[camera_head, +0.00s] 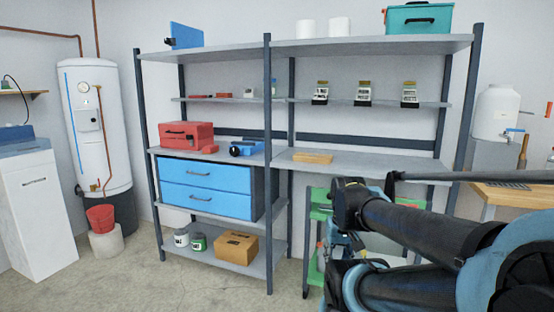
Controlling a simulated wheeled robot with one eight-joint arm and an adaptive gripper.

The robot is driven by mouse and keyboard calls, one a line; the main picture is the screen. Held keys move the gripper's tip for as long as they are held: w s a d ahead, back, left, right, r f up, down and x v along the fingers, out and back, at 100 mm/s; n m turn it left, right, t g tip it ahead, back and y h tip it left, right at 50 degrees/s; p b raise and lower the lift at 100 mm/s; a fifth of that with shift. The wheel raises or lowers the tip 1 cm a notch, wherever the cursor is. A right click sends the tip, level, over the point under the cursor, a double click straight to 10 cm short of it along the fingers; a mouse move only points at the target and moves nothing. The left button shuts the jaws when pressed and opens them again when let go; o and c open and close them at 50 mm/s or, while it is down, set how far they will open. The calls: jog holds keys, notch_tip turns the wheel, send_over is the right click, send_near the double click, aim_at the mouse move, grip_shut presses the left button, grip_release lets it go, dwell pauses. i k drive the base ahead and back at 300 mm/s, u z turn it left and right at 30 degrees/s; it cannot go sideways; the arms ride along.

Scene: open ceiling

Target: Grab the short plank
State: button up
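The short plank (313,157) is a small light-brown wooden piece lying flat on the middle shelf (370,164) of the right-hand rack bay, near its front left. The space around it on that shelf looks clear. My dark arm reaches in from the lower right, below and to the right of the plank and well apart from it. I cannot make out my gripper's fingers in this view.
A blue two-drawer chest (207,187), a red toolbox (186,134) and a blue tool (246,149) are on the left bay. A dark rack post (268,200) stands left of the plank. A green-topped stand (320,205) is below, partly hidden by my arm.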

aim_at(305, 157)
jog(key=u, duration=0.1)
jog(key=i, duration=1.1)
jog(key=z, duration=0.2)
